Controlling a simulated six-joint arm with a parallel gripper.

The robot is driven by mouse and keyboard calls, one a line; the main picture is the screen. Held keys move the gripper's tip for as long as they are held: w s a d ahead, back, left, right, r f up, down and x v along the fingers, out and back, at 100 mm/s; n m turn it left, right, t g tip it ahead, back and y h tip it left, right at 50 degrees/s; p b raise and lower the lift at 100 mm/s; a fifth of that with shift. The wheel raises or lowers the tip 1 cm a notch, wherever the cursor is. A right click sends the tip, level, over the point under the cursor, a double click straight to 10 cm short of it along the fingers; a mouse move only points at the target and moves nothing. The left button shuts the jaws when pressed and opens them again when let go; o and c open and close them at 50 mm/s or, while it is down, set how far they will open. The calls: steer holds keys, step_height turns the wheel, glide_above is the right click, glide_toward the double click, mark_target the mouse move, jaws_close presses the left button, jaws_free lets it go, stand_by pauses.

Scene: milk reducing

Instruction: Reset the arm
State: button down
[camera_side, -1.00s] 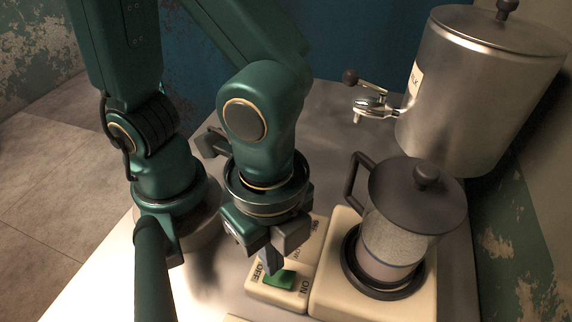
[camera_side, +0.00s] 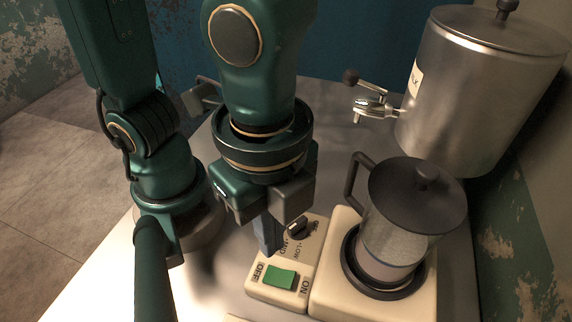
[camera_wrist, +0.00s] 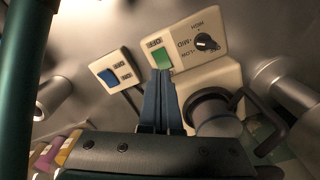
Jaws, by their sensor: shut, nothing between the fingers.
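My gripper (camera_side: 268,240) is shut and empty. In the side view its fingertips hang over the left edge of the cream control panel, just behind the green switch (camera_side: 280,277). In the wrist view the closed fingers (camera_wrist: 161,76) point at the same green switch (camera_wrist: 160,59), and I cannot tell there whether they touch it. The switch lies between the OFF and ON labels. A dark dial (camera_side: 299,228) with heat labels sits behind it, and it also shows in the wrist view (camera_wrist: 204,42).
A lidded glass pot (camera_side: 400,225) with a dark handle stands on the cream heater base (camera_side: 330,290), right of my gripper. A steel milk tank (camera_side: 470,95) with a tap (camera_side: 372,103) stands behind. In the wrist view a second panel has a blue switch (camera_wrist: 109,77).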

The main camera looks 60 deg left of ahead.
steer(key=w+a+r+n+t, duration=0.2)
steer(key=w+a+n, duration=0.1)
steer(key=a+n, duration=0.4)
steer(key=w+a+r+n+t, duration=0.2)
steer(key=w+a+n+t, duration=0.1)
steer(key=a+n, duration=0.4)
steer(key=shift+w+r+n+t, duration=0.15)
steer(key=shift+w+n+t, duration=0.2)
steer(key=shift+n, duration=0.15)
